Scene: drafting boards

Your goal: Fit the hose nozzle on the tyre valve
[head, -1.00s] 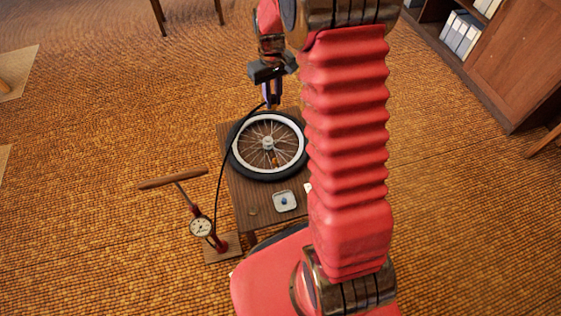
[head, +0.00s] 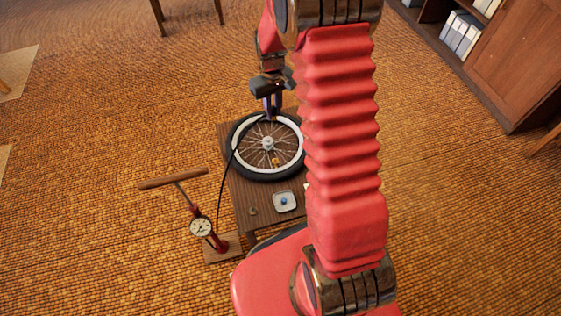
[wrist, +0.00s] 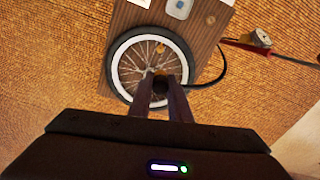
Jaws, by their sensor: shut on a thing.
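The bicycle wheel (head: 262,179) lies flat on a low wooden table; the wrist view also shows its tyre (wrist: 109,75). My gripper (head: 271,114) is over the far side of the wheel. In the wrist view its fingers (wrist: 160,88) are shut on the dark hose nozzle (wrist: 160,83), which they largely hide. The black hose (head: 220,190) arcs from the pump up to my gripper. A small orange-brown piece (head: 275,161) sits among the spokes. I cannot make out the tyre valve for certain, nor whether the nozzle touches anything.
A floor pump (head: 201,227) with a gauge and wooden handle stands left of the table (head: 247,193). A pale dish (head: 285,207) with a blue piece and a small brown disc (head: 252,211) lie on the table's near part. A cabinet (head: 505,75) stands far right.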

